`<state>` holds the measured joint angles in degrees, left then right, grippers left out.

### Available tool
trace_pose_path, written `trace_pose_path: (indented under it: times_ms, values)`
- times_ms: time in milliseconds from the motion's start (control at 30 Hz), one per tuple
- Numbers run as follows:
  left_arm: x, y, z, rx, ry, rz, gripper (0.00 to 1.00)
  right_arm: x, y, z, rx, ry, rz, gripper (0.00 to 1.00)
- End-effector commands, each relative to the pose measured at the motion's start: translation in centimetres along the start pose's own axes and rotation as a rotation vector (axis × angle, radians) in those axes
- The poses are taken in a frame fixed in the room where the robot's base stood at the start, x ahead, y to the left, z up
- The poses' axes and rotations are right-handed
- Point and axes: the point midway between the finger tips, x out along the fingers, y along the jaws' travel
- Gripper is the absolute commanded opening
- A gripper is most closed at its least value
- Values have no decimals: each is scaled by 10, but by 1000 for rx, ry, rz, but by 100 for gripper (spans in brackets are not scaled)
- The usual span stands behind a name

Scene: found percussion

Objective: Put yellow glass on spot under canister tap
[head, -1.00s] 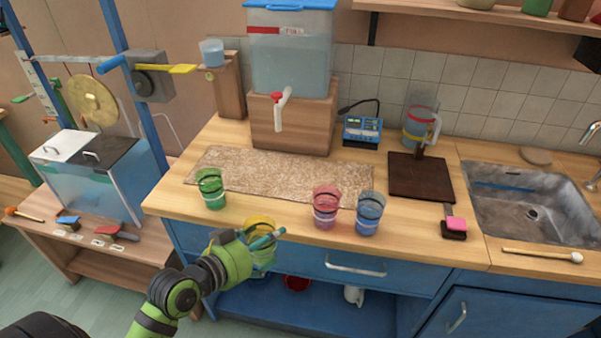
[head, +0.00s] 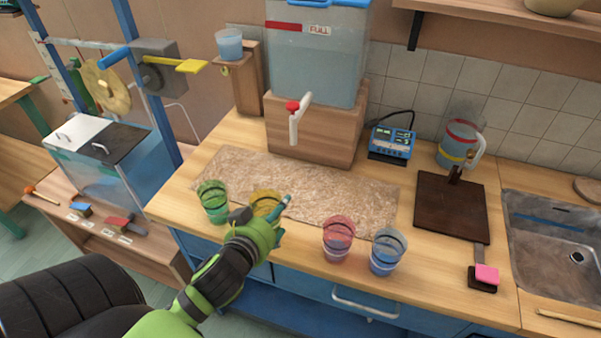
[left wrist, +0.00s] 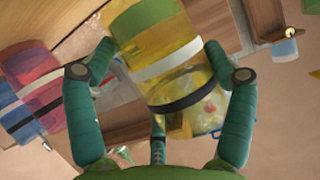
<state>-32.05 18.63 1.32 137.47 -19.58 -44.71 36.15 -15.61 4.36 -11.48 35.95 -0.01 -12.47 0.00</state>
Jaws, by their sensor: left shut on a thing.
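The yellow glass (head: 266,202) is held in my left gripper (head: 262,214), over the front edge of the tan mat (head: 340,200). In the left wrist view the yellow glass (left wrist: 165,55) sits between the teal fingers, with a white and a black band around it. The clear canister (head: 315,60), marked FULL, stands on a wooden block (head: 318,135) behind the mat. Its white tap (head: 296,122) with a red knob hangs over the back of the mat. The spot under the tap shows no distinct mark. My right gripper is not in view.
A green glass (head: 213,203) stands just left of the held glass. A red glass (head: 337,240) and a blue glass (head: 386,252) stand to the right, near the counter's front edge. The mat between the held glass and the tap is clear.

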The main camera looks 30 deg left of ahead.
Motion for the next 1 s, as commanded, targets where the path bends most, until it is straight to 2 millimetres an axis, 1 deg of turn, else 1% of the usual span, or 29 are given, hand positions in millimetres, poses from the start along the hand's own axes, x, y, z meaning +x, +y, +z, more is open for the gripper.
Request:
trace_pose_path:
  times_ms: [67, 167, 300, 367, 533, 600, 700, 800, 900, 1000]
  values:
    - [7, 0, -7, 1, 5, -1, 41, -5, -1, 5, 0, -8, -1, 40]
    - [26, -1, -18, 3, 6, -2, 41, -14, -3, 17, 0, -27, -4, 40]
    - [59, -2, -31, 3, 6, -3, 41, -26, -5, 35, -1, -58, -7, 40]
    - [73, -3, -38, 3, 6, -3, 41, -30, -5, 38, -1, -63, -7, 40]
    - [113, -4, -54, 2, 6, -4, 41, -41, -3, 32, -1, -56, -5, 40]
    - [129, -3, -60, 0, 4, -3, 41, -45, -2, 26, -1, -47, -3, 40]
    - [147, -4, -66, 1, 4, -2, 41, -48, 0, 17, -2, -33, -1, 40]
    - [158, -4, -69, 0, 3, -2, 41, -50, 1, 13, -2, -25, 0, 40]
    - [164, -4, -70, 0, 3, -1, 41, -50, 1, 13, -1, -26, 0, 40]
    - [168, -3, -62, 0, -2, -2, 41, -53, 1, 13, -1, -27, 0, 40]
